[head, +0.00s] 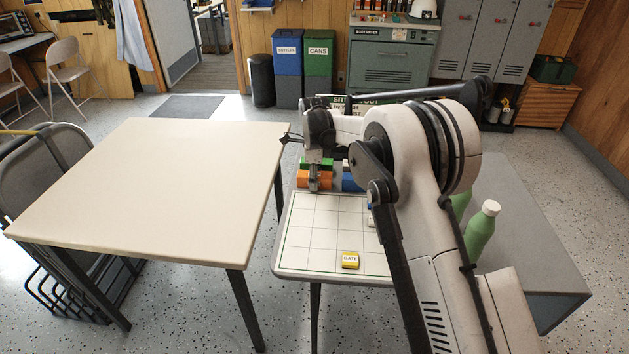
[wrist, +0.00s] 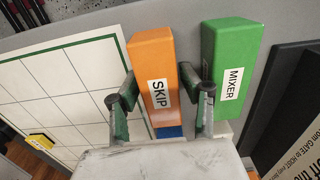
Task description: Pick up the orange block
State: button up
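The orange block (head: 303,181) lies at the back left of the gridded board (head: 310,215) in the head view. In the wrist view the orange block (wrist: 155,65) carries a SKIP label and fills the space between my fingers. My gripper (wrist: 158,76) is open around it, one finger on each long side, with narrow gaps visible. In the head view my gripper (head: 314,184) points down over the orange block and hides its middle. Whether either finger touches it cannot be told.
A green MIXER block (wrist: 232,55) stands close beside the orange block, with my right finger between them. A blue block (head: 350,183) is to the right, partly hidden by my arm. A yellow GATE block (head: 350,261) lies near the board's front. The cream table (head: 150,190) is bare.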

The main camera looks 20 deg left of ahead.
jog(key=c, duration=0.9)
jog(key=shift+r, duration=0.15)
